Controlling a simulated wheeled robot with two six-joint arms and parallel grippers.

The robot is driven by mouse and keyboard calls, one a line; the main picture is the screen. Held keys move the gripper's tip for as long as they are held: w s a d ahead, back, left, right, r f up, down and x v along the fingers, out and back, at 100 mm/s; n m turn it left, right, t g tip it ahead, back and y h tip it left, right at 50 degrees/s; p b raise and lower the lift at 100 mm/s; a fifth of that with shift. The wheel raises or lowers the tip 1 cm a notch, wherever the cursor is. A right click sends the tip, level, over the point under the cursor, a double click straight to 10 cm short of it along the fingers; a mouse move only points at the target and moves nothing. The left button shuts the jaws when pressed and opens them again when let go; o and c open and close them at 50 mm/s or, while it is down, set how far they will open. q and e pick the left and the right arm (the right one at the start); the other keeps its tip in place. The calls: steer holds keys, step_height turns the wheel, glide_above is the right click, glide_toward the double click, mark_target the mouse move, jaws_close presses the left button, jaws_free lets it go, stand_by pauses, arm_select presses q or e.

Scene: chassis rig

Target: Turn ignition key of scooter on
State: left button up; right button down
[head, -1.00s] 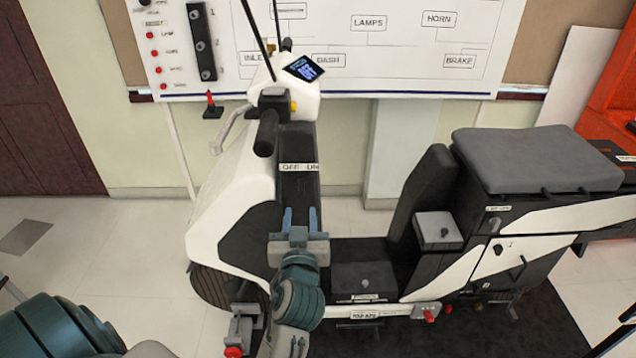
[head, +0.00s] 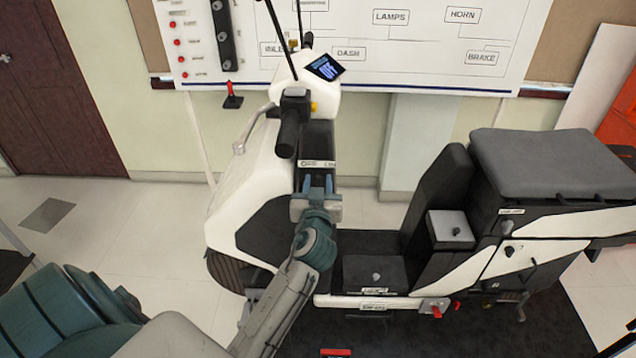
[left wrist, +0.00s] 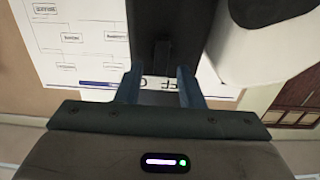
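The white and black scooter (head: 235,185) stands side-on, its handlebar and lit display (head: 325,67) at the upper middle. A white OFF/ON label (head: 317,163) crosses its dark front column (head: 318,138). My left gripper (head: 319,182) is just below this label, fingers spread and pointing up at the column. In the left wrist view, my left gripper (left wrist: 158,85) has an empty gap between its fingers, with the partly covered label (left wrist: 158,83) behind. A small dark raised part (left wrist: 162,50) shows on the column; I cannot tell whether it is the ignition key. My right gripper is out of view.
The grey seat (head: 550,165) and rear body are at the right. A small box with a knob (head: 450,229) and a footboard box (head: 375,275) lie right of my left arm. A wall board (head: 420,45) stands behind. Open floor (head: 110,230) lies left.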

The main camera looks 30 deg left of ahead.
arm_select(q)
jaws_close()
steer(key=shift+m, duration=0.3)
steer(key=m, duration=0.4)
steer(key=shift+w+d+m, duration=0.25)
steer(key=shift+d+m, duration=0.1)
steer(key=shift+m, duration=0.05)
steer(key=m, duration=0.1)
steer(key=m+p, duration=0.1)
steer(key=m, duration=0.1)
steer(key=shift+w+d+f+m, duration=0.1)
steer(key=shift+d+f+m, duration=0.1)
steer(key=shift+m, duration=0.1)
steer(key=shift+d+f+m+p, duration=0.1)
steer(key=shift+m+p, duration=0.1)
steer(key=shift+m, duration=0.5)
steer(key=shift+f+m+p, duration=0.1)
steer(key=shift+m+p, duration=0.05)
steer(key=shift+m, duration=0.55)
jaws_free()
steer(key=shift+w, duration=0.1)
